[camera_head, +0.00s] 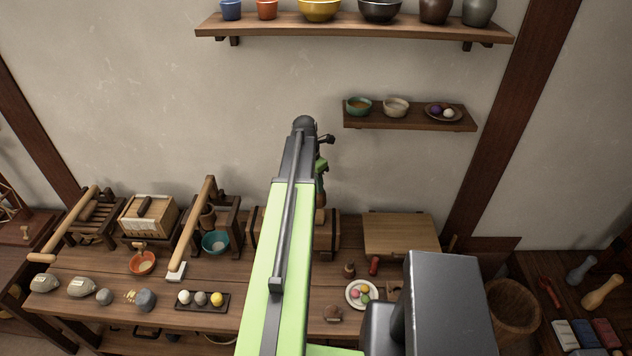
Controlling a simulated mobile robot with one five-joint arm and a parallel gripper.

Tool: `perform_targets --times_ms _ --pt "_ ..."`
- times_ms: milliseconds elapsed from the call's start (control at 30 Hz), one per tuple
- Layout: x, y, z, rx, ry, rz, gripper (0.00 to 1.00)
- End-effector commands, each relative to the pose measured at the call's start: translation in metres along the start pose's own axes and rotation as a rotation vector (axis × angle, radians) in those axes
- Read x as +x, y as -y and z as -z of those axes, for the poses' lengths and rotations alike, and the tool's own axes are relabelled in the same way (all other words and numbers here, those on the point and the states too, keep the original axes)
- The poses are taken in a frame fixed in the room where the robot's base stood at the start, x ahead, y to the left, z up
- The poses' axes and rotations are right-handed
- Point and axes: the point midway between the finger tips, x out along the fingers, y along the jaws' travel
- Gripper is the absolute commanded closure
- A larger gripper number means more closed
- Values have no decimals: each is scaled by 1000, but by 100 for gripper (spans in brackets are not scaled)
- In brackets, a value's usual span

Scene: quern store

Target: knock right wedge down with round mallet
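My arm runs up the middle of the view, and its far end (322,166) shows only in part past the arm's right edge. Whether its fingers are open or shut is hidden. A small brown piece (320,197) shows just below it; I cannot tell if it is held, or if it is part of a tool or wedge. Behind the arm is a wooden block or chest with dark bands (328,232), largely covered. No wedge can be made out clearly. A pale wooden club-shaped tool (602,292) lies on the right-hand table; I cannot tell if it is the round mallet.
The long table (90,262) holds wooden presses with long handles, a teal bowl (215,242), an orange bowl (142,262), stones, a dark tray of balls (228,306) and a plate (374,290). A wooden board (400,232) lies at right. Two wall shelves hold bowls and pots.

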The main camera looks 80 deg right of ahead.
Motion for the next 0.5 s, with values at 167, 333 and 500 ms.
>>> perform_targets --times_ms 167,333,500 --pt "-1 0 0 0 0 0 100" --pt "-5 0 -1 0 0 0 100" --pt "-24 1 -4 0 0 0 100"
